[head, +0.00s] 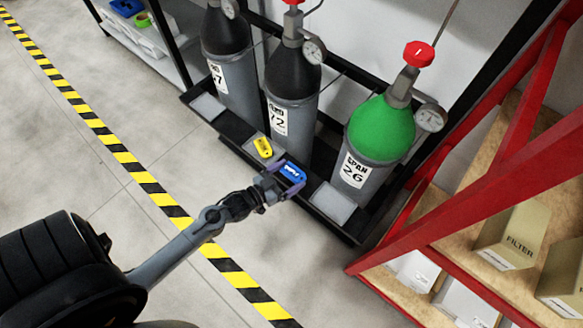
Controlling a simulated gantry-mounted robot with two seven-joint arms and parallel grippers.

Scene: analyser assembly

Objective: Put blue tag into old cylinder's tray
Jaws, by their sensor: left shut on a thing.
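My left gripper (280,181) is shut on the blue tag (293,171) and holds it over the cylinder rack, between the middle tray and the right tray. Three cylinders stand upright in the rack: a grey one marked 47 (232,80) at the left, a grey one marked 72 (292,110) in the middle, and a green-topped one marked SPAN 26 (378,140) at the right. A yellow tag (263,147) lies in the tray before cylinder 72. The left tray (207,107) and the right tray (333,203) look empty. My right gripper is out of view.
A black and yellow floor stripe (128,160) runs along the rack's front. A red shelf frame (480,187) with FILTER boxes (512,238) stands close at the right. A shelf at the upper left holds a blue item (126,7) and a green roll (143,19).

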